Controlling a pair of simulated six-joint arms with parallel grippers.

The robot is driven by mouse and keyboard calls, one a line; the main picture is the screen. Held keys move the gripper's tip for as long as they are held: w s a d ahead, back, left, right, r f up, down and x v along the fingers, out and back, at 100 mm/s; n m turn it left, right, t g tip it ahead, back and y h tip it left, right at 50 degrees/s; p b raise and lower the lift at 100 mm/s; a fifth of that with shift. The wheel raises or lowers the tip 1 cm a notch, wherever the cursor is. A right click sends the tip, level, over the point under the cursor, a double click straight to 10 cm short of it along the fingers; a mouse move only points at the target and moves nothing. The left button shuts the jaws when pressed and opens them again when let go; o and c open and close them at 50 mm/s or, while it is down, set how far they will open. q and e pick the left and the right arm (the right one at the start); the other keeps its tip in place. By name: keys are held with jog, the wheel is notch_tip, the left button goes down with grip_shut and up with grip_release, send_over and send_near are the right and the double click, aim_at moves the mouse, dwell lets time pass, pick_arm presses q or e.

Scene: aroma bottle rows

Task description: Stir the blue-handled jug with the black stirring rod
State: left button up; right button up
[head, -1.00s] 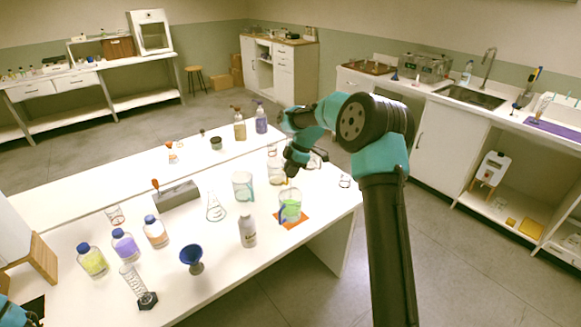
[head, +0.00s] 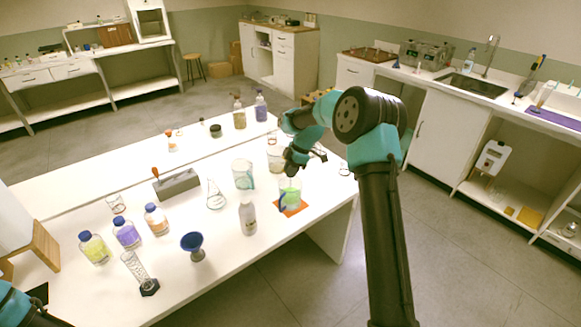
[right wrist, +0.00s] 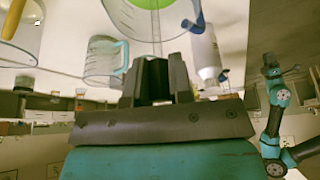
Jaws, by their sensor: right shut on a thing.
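The blue-handled jug (head: 289,194) holds green liquid and stands upright on an orange mat (head: 303,208) near the table's right end. In the right wrist view its blue handle (right wrist: 198,14) shows at the top. My right gripper (head: 292,170) is just above the jug's mouth, pointing down. It is shut on the stirring rod, whose black top (right wrist: 154,72) sits between the fingers. The rod's pale, clear shaft (right wrist: 157,32) runs from there toward the green liquid in the jug. How deep its tip reaches is unclear.
A teal-handled jug (head: 243,174) and another jug (head: 276,157) stand close by. A grey-white bottle (head: 247,217) is in front on the left. A blue funnel (head: 193,243), capped bottles (head: 126,233) and a conical flask (head: 215,197) stand farther left.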

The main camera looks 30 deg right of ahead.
jog(key=shift+f, duration=1.95)
jog(key=shift+a, duration=0.1)
